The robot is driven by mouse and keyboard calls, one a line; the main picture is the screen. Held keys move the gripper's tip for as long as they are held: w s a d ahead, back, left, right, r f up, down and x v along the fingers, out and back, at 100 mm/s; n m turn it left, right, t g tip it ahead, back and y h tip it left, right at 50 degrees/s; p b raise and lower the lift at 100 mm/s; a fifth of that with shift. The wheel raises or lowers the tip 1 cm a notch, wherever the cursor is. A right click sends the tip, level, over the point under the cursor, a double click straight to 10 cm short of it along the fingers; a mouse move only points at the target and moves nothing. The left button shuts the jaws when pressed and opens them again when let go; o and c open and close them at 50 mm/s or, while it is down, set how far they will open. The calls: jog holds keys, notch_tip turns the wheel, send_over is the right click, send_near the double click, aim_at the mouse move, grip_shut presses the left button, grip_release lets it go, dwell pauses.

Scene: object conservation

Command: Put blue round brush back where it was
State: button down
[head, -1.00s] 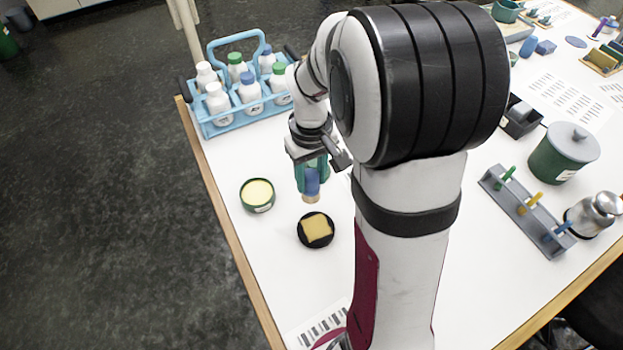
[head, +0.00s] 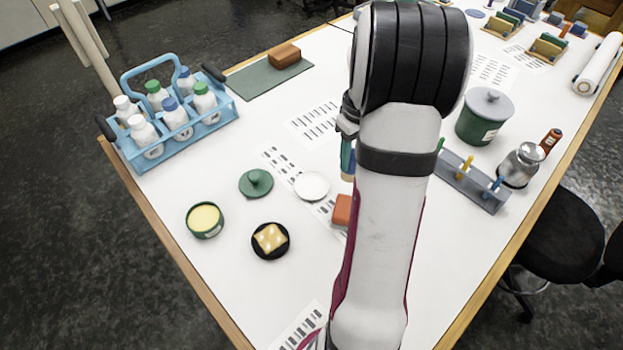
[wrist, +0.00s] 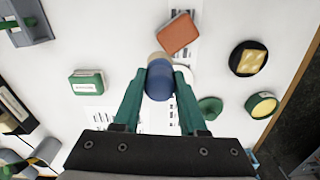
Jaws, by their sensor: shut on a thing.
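The blue round brush (wrist: 159,82) has a blue body and a pale tan end. In the wrist view it is between the green fingers of my gripper (wrist: 160,92), which is shut on it. In the head view my gripper (head: 347,160) is mostly hidden behind my arm. A white round disc (head: 312,185) lies on the table to its left. In the wrist view the brush partly covers this disc. I cannot tell the brush's height above the table.
A red-brown block (head: 342,209), a green knobbed lid (head: 257,184), an open green tin (head: 205,220) and a black dish (head: 283,250) with a spotted yellow pad (head: 270,238) lie nearby. A blue bottle carrier (head: 178,140) stands left; a grey peg rack (head: 470,184) stands right.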

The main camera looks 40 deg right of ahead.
jog(key=shift+w+a+f, duration=0.6)
jog(key=shift+w+f, duration=0.85)
jog(key=shift+f, duration=0.15)
jog(key=shift+w+a+f, duration=0.6)
jog(key=shift+w+f, duration=0.8)
jog(key=shift+f, duration=0.2)
jog(key=shift+w+a+f, duration=0.6)
jog(key=shift+w+f, duration=0.85)
jog(key=shift+f, duration=0.15)
jog(key=shift+f, duration=0.1)
jog(key=shift+c, duration=2.3)
grip_release()
